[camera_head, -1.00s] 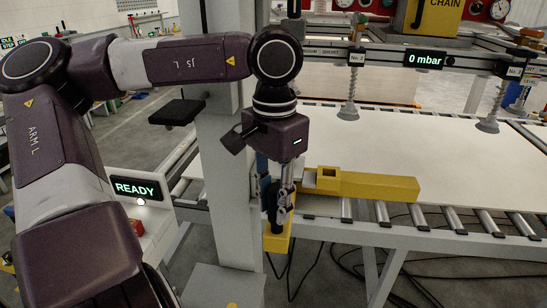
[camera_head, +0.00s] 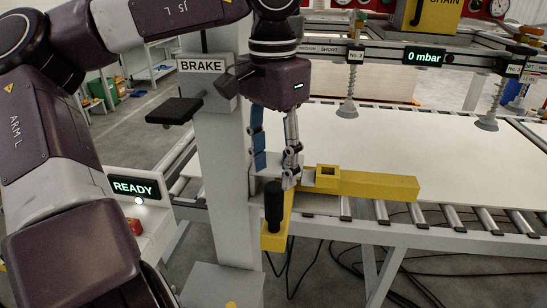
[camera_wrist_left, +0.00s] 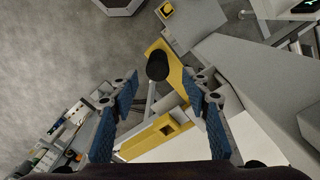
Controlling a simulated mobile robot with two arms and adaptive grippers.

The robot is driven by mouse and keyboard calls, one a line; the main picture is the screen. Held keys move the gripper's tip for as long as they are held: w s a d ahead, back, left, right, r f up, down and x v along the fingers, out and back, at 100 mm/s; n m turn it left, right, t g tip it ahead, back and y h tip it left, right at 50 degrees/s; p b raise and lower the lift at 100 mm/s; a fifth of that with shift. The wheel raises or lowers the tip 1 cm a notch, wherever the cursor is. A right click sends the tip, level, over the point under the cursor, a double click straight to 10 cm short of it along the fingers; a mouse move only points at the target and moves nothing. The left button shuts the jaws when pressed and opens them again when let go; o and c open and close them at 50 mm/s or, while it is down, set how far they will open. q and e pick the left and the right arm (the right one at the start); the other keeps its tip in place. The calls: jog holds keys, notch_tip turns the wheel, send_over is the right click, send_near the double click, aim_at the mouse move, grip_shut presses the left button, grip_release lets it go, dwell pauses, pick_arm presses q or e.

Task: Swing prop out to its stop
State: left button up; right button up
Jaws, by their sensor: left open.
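The yellow prop is a long bar (camera_head: 375,187) with a square socket, lying along the near edge of the roller table. A short yellow arm (camera_head: 272,240) comes toward me at its left end and carries an upright black handle (camera_head: 273,205). My left gripper (camera_head: 277,172) is open and empty just above and behind the handle, fingers pointing down. In the left wrist view the black handle (camera_wrist_left: 157,66) shows beyond the open blue-padded fingers of the gripper (camera_wrist_left: 165,88), apart from both. The yellow bar (camera_wrist_left: 150,136) lies below it there. My right gripper is not in view.
A grey column (camera_head: 225,160) with a BRAKE plate stands just left of the gripper. A white panel (camera_head: 460,155) lies on the rollers under suction cups (camera_head: 347,108). A READY box (camera_head: 135,188) is at lower left. The floor in front of the rollers has cables.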

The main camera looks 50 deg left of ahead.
pick_arm(q)
jog(key=shift+r, duration=2.35)
jog(key=shift+f, duration=0.1)
